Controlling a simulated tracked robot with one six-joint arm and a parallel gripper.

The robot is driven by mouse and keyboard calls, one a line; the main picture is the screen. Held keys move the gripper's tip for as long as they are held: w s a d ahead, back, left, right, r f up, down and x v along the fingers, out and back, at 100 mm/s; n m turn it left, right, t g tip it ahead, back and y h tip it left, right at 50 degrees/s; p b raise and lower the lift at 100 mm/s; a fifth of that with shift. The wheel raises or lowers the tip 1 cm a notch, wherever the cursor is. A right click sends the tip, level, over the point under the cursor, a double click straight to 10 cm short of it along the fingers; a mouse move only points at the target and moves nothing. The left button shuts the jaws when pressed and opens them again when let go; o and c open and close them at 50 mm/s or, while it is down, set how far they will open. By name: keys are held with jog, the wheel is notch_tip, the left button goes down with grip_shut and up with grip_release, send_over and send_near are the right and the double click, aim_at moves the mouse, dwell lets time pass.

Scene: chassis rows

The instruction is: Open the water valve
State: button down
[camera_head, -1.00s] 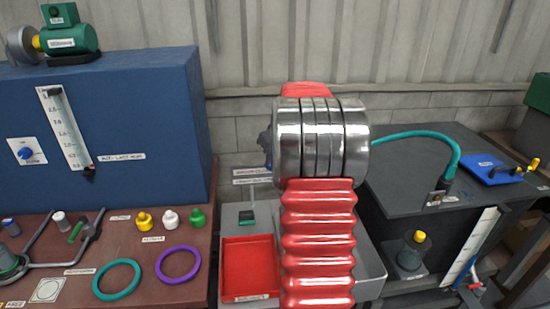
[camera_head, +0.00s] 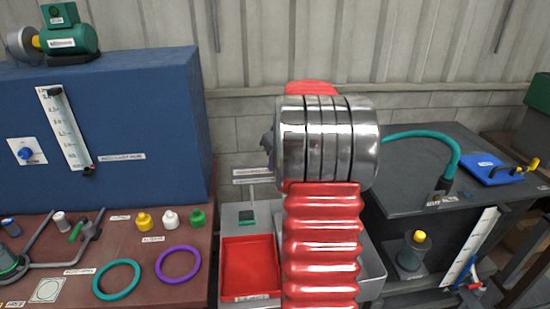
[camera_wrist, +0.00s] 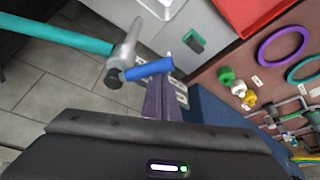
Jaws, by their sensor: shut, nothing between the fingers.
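In the wrist view, a blue lever handle (camera_wrist: 148,70) sits on a grey metal pipe fitting (camera_wrist: 124,48), with a teal hose (camera_wrist: 55,34) running left. It looks like the water valve; my arm hides this spot in the head view. My gripper (camera_wrist: 167,88) shows as dark purple fingers, shut and empty. The fingertips appear close to the right end of the blue handle; I cannot tell whether they touch. The handle lies roughly across the pipe.
A red tray (camera_head: 250,268) lies left of my arm. The brown bench (camera_head: 125,240) holds teal and purple rings and several small caps. A dark tank (camera_head: 420,180) with a teal hose (camera_head: 425,136) stands right. A blue tank (camera_head: 130,125) stands left.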

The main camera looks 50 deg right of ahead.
notch_tip(320, 180, up, 6)
jog(key=shift+r, duration=0.25)
dwell(0.5)
